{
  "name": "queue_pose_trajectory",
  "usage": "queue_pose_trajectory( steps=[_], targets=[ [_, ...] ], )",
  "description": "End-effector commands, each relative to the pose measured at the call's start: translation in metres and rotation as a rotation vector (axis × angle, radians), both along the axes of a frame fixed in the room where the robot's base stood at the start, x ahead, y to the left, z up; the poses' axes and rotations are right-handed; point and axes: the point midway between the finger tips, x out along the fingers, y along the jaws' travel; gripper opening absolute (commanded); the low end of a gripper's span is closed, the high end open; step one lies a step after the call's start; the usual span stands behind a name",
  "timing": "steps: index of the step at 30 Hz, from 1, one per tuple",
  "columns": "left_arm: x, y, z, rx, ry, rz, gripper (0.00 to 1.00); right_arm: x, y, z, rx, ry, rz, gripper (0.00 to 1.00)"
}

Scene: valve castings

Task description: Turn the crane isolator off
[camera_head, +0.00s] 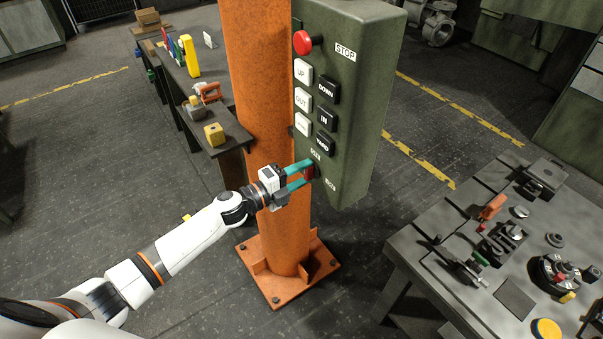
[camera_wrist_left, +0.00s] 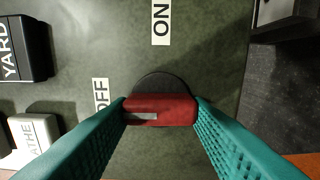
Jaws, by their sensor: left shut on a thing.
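The crane isolator is a red handle (camera_wrist_left: 160,110) on a dark round base (camera_wrist_left: 162,84), low on the green control box (camera_head: 357,100). My left gripper (camera_head: 307,173) is shut on the handle, with one teal finger at each end in the left wrist view. The handle lies level across that view, and a pale mark shows on its left part. The OFF label (camera_wrist_left: 101,95) is left of the base, and the ON label (camera_wrist_left: 161,22) is above it. In the head view the fingers partly hide the handle. My right gripper is not in view.
Above the isolator are white and black push buttons (camera_head: 327,118) and a red stop button (camera_head: 303,42). The box hangs on an orange column (camera_head: 262,80). A bench (camera_head: 400,240) with fixtures stands at right, and a dark table (camera_head: 185,85) stands behind left.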

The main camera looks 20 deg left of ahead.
Motion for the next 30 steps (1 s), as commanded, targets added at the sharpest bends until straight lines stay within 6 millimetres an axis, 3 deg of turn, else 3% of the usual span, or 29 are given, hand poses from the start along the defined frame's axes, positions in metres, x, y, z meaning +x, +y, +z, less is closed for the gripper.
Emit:
queue_pose_trajectory(
  steps=[1,5,16,30],
  targets=[
    [0.000,0.000,-0.001,-0.003,0.003,0.001,0.45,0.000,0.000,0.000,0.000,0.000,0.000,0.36],
    [0.000,0.000,-0.001,-0.002,0.003,0.001,0.65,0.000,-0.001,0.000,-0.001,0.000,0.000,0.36],
    [-0.005,0.004,-0.002,0.001,0.001,0.001,0.65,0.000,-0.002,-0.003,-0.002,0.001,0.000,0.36],
    [-0.076,0.059,-0.005,0.001,0.004,0.000,0.65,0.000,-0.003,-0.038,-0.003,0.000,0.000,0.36]
  ],
)
